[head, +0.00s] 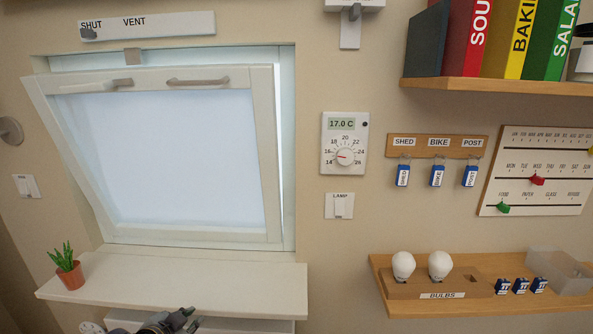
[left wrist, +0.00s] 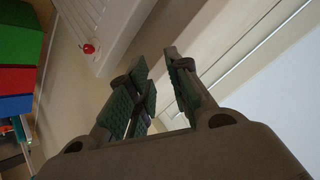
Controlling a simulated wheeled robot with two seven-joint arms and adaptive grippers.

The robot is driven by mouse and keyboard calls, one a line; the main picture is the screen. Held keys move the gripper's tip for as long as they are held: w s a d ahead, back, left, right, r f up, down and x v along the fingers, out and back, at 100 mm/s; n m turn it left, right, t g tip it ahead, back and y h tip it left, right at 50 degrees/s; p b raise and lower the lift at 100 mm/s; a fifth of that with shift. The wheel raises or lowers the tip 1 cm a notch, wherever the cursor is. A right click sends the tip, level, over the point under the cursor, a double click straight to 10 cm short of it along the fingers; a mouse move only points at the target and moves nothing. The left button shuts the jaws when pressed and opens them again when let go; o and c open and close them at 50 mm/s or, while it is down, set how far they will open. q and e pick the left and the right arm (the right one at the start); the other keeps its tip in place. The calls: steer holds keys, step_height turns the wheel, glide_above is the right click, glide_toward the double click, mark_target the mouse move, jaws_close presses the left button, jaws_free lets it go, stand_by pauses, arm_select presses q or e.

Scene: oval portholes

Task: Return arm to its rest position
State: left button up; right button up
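My left gripper (head: 180,320) shows at the bottom edge of the head view, in front of the area below the white window sill. In the left wrist view, its green-padded fingers (left wrist: 156,68) stand apart with nothing between them. The rest of my left arm is mostly cut off by the bottom edge of the head view. My right gripper is in neither view.
A potted plant (head: 69,273) stands at the left of the sill (head: 190,283), under the tilted window (head: 165,165). At right, a wooden shelf (head: 400,306) carries bulbs and small boxes. Wall between them is clear below the lamp switch (head: 339,206).

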arm_select(q)
steer(key=s+d+f+n+g, duration=0.4)
steer(key=s+f+n+g, duration=0.25)
steer(key=s+f, duration=0.9)
steer(key=s+f+m+g, duration=0.1)
steer(key=s+f, duration=0.2)
steer(key=f, duration=1.4)
steer(key=s+f, duration=0.2)
steer(key=f, duration=1.5)
steer(key=s+a+f, duration=0.2)
steer(key=s+f, duration=0.6)
steer(key=s, duration=0.2)
steer(key=s+a+f+g, duration=0.1)
steer(key=s+f, duration=0.8)
steer(key=s, duration=0.2)
steer(key=shift+a+y, duration=0.3)
steer(key=shift+a, duration=0.1)
steer(key=shift+g, duration=0.25)
